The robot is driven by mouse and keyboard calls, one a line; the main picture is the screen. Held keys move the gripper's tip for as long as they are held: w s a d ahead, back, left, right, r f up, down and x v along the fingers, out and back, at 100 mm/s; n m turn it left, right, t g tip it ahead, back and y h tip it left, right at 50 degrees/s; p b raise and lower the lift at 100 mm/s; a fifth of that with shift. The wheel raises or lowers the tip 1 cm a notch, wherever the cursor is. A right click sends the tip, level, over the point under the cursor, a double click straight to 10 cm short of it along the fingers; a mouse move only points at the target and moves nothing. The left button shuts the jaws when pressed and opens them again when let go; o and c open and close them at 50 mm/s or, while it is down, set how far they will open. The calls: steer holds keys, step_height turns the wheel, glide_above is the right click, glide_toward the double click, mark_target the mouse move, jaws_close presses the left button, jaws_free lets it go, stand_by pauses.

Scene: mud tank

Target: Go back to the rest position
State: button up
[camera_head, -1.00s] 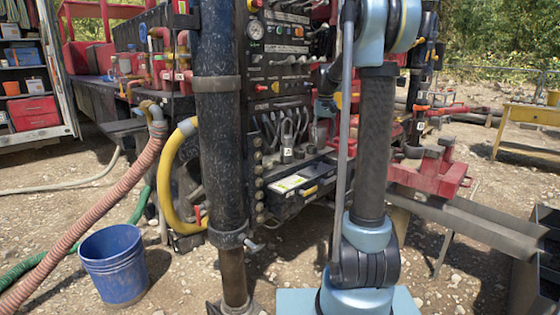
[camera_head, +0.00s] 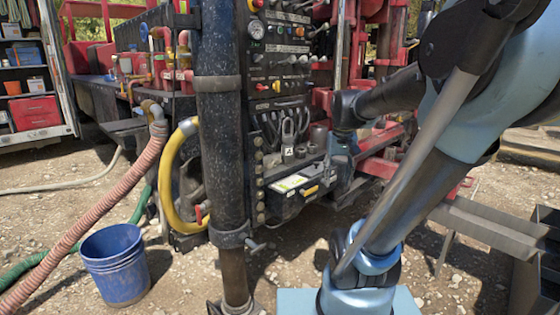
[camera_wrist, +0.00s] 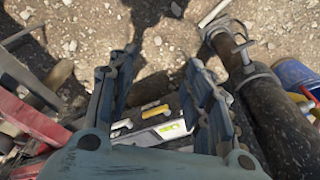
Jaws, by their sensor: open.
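My gripper (camera_wrist: 163,56) is open in the wrist view, its two blue-grey fingers spread apart with nothing between their tips. Below and between the fingers I see a dark tray (camera_wrist: 168,108) with a yellow handle and a white-and-green label. In the head view my gripper (camera_head: 342,165) hangs small and partly hidden beside the control panel, just right of the same tray (camera_head: 290,200). My arm leans to the upper right and crosses the right side of the head view. Whether the fingers touch the machine cannot be told.
The lever control panel (camera_head: 285,60) and a thick dark post (camera_head: 222,150) stand close to the left of my gripper. Red machine frames (camera_head: 385,165) stand behind it. A blue bucket (camera_head: 113,265) and hoses (camera_head: 130,190) lie left. A metal trough (camera_head: 490,225) is at right.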

steer(key=s+f, duration=1.1)
steer(key=s, duration=0.2)
steer(key=shift+f+t, duration=0.3)
steer(key=shift+f, duration=0.1)
steer(key=shift+w+f, duration=0.2)
steer(key=shift+w, duration=0.2)
steer(key=shift+c, duration=0.2)
